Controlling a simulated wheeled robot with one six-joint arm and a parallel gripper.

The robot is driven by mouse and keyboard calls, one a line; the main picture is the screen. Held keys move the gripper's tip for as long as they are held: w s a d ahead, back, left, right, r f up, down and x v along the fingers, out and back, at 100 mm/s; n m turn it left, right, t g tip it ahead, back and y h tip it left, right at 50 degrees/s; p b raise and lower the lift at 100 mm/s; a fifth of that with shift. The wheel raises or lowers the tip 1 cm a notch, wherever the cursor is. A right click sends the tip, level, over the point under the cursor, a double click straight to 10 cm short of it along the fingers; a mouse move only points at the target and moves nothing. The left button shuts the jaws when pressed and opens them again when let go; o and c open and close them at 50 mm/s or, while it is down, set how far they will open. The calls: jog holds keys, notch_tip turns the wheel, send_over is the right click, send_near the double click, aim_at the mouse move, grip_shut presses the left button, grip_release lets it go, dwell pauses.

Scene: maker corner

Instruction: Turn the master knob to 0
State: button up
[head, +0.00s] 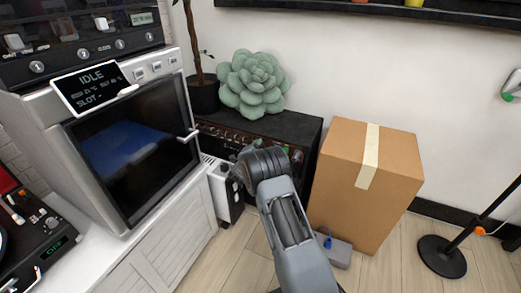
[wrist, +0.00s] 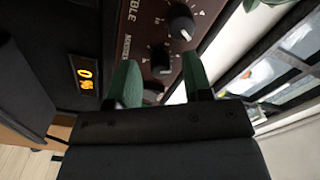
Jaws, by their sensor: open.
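The amplifier (head: 300,125) is a black box with a brown-red knob panel, standing against the wall in the head view. In the wrist view, its panel (wrist: 145,22) shows rotated lettering and several dark knobs. One dark knob (wrist: 160,62) lies between the green fingertips of my gripper (wrist: 160,72), beside small lettering that may read MASTER. Another knob (wrist: 182,26) with a pale face is farther up. My gripper is open around the nearer knob; contact cannot be told. An orange display (wrist: 85,77) shows a 0 and a smaller mark. My arm hides much of the panel in the head view.
A cardboard box (head: 370,165) stands close on the right of the amplifier. A green succulent (head: 252,82) sits on top of it. A white oven (head: 135,150) with a protruding handle is at left. A black stand (head: 442,257) is at far right.

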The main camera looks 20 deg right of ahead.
jog(key=shift+d, duration=0.1)
grip_shut()
dwell(0.4)
